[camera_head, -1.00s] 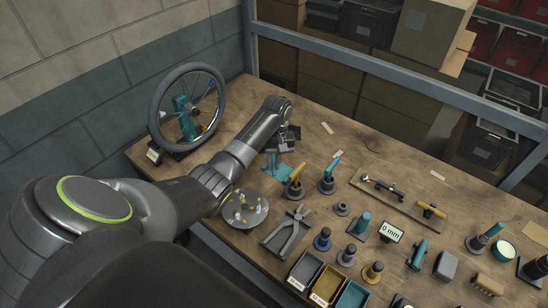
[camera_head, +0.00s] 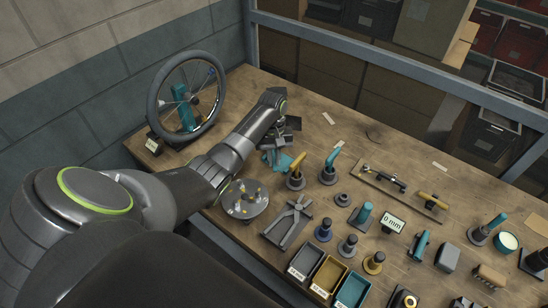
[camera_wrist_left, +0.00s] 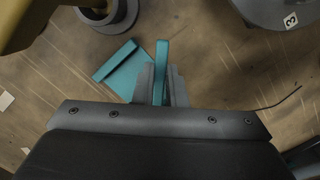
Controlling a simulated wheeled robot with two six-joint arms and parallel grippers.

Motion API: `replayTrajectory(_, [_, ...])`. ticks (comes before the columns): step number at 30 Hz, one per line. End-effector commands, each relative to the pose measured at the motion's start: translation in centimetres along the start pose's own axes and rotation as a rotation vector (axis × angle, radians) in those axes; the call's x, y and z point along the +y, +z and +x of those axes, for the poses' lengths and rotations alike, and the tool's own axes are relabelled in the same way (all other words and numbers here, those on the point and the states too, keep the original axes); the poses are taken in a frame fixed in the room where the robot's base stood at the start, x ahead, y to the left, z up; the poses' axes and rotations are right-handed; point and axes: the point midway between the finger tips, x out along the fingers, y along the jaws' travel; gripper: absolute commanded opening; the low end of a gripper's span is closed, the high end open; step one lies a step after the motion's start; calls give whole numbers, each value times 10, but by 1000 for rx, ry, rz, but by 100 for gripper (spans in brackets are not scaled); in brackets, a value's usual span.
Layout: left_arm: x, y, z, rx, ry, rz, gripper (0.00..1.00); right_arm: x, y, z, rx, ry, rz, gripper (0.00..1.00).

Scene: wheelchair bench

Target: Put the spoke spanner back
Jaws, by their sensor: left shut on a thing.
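My left gripper (camera_head: 280,147) reaches over the back left of the bench. In the left wrist view the gripper (camera_wrist_left: 161,88) is shut on a narrow teal bar (camera_wrist_left: 161,60), which stands up between its fingers. This looks like the spoke spanner, but I cannot make out its full shape. A flat teal plate (camera_wrist_left: 125,70) lies on the bench just beside the bar; I cannot tell whether the two touch. In the head view this teal plate (camera_head: 285,163) is partly hidden under the gripper. My right gripper is not in view.
A spoked wheel (camera_head: 159,110) stands at the back left. The bench behind the gripper is mostly clear.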

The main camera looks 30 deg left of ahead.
Motion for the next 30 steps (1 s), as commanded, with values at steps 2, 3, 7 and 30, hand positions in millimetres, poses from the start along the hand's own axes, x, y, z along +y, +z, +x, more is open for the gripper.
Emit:
replayTrajectory(2, [0, 0, 2, 0, 0, 0, 0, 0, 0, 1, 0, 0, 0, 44])
replayTrajectory(3, [0, 0, 3, 0, 0, 0, 0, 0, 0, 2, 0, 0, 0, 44])
replayTrajectory(7, [0, -1, 6, -1, 0, 0, 0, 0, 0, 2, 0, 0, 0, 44])
replayTrajectory(30, [0, -2, 2, 2, 1, 0, 36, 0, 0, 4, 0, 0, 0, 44])
